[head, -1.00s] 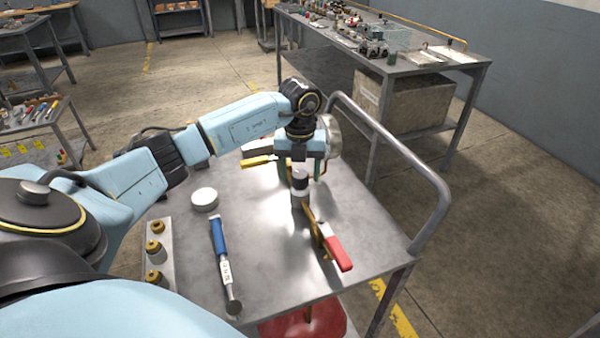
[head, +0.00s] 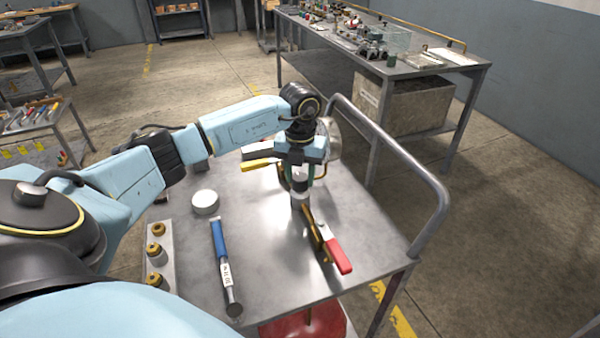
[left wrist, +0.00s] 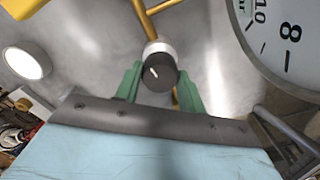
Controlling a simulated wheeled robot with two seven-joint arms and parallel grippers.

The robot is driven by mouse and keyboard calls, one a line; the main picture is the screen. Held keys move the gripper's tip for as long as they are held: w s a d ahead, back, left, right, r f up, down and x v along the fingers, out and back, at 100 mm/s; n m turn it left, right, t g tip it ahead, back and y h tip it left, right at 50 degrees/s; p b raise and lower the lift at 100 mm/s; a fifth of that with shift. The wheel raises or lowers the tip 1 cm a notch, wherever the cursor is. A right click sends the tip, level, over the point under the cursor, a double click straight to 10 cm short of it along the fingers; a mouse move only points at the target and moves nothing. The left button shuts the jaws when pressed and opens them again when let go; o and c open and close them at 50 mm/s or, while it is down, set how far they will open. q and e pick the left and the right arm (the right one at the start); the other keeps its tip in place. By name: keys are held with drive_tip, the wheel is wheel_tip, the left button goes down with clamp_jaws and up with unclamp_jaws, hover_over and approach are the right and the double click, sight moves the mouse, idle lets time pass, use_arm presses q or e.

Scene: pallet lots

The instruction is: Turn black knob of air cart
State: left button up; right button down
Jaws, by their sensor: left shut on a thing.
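The black knob (head: 300,184) stands upright on a pale collar on the grey metal cart (head: 262,230). My left gripper (head: 300,182), coming from above, is shut on it, with a green finger on each side. In the left wrist view the round dark knob top (left wrist: 158,73) with a short white mark sits between the green fingertips (left wrist: 160,84). Brass pipework with a yellow lever (head: 256,166) and a red-handled valve (head: 338,254) is beside the knob. A round gauge (left wrist: 285,35) is close to the gripper. My right gripper is out of view.
A white disc (head: 205,201), a blue-handled tool (head: 220,245) and a strip with brass fittings (head: 160,255) lie on the cart's left part. The cart's bent rail (head: 405,155) rises on the right. A loaded bench (head: 420,68) stands behind.

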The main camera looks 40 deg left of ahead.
sight(300, 176)
use_arm(q)
drive_tip(key=shift+m, duration=0.9)
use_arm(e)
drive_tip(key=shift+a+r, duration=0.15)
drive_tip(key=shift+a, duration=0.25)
use_arm(q)
drive_tip(key=o, duration=1)
drive_tip(key=shift+c, duration=0.2)
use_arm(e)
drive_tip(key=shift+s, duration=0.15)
use_arm(q)
wheel_tip(300, 176, up, 14)
drive_tip(key=p, duration=0.1)
drive_tip(key=shift+f+p, duration=0.25)
drive_tip(key=shift+p, duration=0.1)
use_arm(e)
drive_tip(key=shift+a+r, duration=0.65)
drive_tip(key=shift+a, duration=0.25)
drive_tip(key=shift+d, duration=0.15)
